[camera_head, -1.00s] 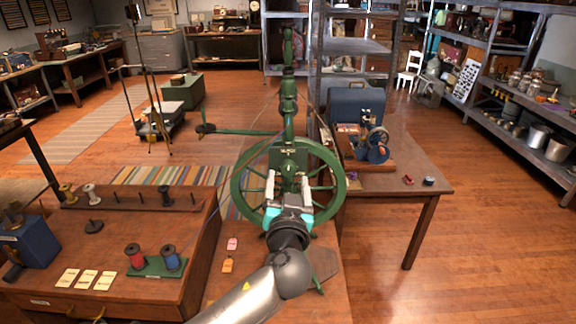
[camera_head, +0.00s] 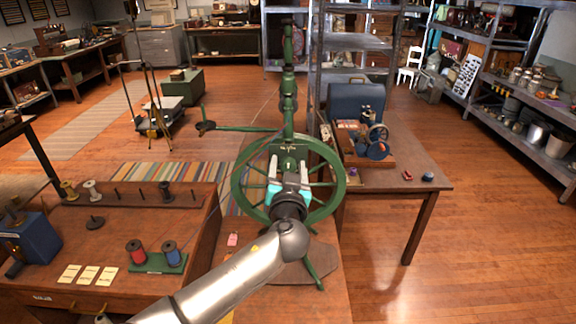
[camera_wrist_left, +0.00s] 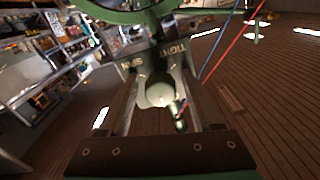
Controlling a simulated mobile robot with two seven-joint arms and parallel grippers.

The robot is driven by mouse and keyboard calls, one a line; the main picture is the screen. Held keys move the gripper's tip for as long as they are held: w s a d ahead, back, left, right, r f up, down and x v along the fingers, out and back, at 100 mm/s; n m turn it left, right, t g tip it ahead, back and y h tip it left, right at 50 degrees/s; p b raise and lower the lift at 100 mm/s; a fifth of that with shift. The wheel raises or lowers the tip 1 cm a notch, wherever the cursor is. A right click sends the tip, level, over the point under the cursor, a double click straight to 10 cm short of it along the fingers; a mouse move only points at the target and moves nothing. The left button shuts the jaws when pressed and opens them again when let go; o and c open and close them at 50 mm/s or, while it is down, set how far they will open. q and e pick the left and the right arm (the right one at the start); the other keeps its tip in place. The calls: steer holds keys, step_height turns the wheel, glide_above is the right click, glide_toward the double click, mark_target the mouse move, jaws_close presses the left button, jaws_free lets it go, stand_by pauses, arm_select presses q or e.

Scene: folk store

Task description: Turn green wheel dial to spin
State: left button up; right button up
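A green spinning wheel (camera_head: 236,182) stands on the wooden bench in the middle of the head view, with a tall green post above it. In the left wrist view a rounded green dial knob (camera_wrist_left: 159,92) shows under a plate marked SPIN and TIGHT (camera_wrist_left: 158,60). My left gripper (camera_head: 291,172) is at the front of the wheel, in front of its hub. Its two fingers are apart, one on each side of the knob; I cannot tell whether they touch it. In the head view the gripper hides the knob. My right gripper is in neither view.
Spools of thread (camera_head: 172,257) and cards (camera_head: 88,274) lie on the bench at left. A pink tag (camera_head: 233,239) lies beside my left arm. A table with a small machine (camera_head: 376,140) stands at right. The floor at right is clear.

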arm_select(q)
jaws_close()
stand_by(0.3)
